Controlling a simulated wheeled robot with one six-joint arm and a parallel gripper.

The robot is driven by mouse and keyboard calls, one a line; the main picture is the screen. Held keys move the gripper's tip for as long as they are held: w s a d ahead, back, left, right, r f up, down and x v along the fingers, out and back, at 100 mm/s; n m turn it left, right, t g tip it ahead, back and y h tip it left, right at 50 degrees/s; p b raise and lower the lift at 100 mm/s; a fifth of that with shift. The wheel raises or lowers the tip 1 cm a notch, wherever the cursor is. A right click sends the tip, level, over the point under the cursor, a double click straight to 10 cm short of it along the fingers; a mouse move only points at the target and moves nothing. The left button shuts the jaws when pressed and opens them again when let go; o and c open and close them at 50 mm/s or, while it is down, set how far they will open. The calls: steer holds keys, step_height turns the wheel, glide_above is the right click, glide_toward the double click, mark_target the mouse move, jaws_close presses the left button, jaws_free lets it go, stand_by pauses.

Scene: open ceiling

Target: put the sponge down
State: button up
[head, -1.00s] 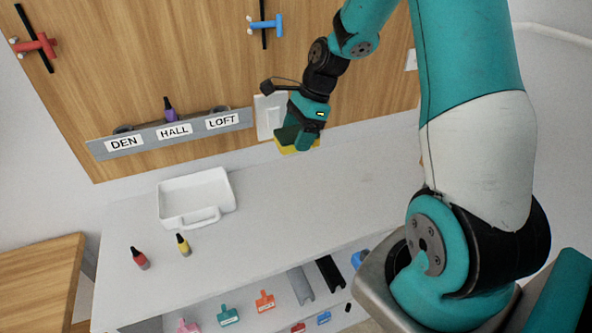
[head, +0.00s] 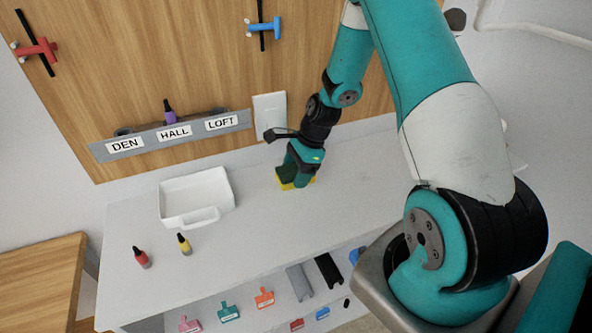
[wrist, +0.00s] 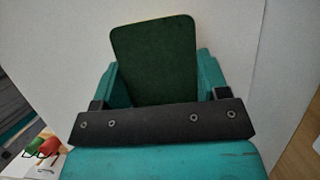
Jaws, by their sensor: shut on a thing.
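The sponge (head: 287,175) is yellow with a dark green face. It is held in my gripper (head: 298,177), low over the right part of the white counter (head: 250,215). In the wrist view the sponge's dark green face (wrist: 155,60) shows between the two teal fingers, and my gripper (wrist: 157,85) is shut on it. The sponge's underside is at or very near the counter top; I cannot tell whether it touches.
A white tray (head: 165,204) stands on the counter to the left. A labelled rack (head: 150,140) and a white wall plate (head: 270,112) are behind. The counter around the sponge is clear.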

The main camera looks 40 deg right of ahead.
steer(key=shift+f, duration=0.15)
steer(key=o, duration=0.9)
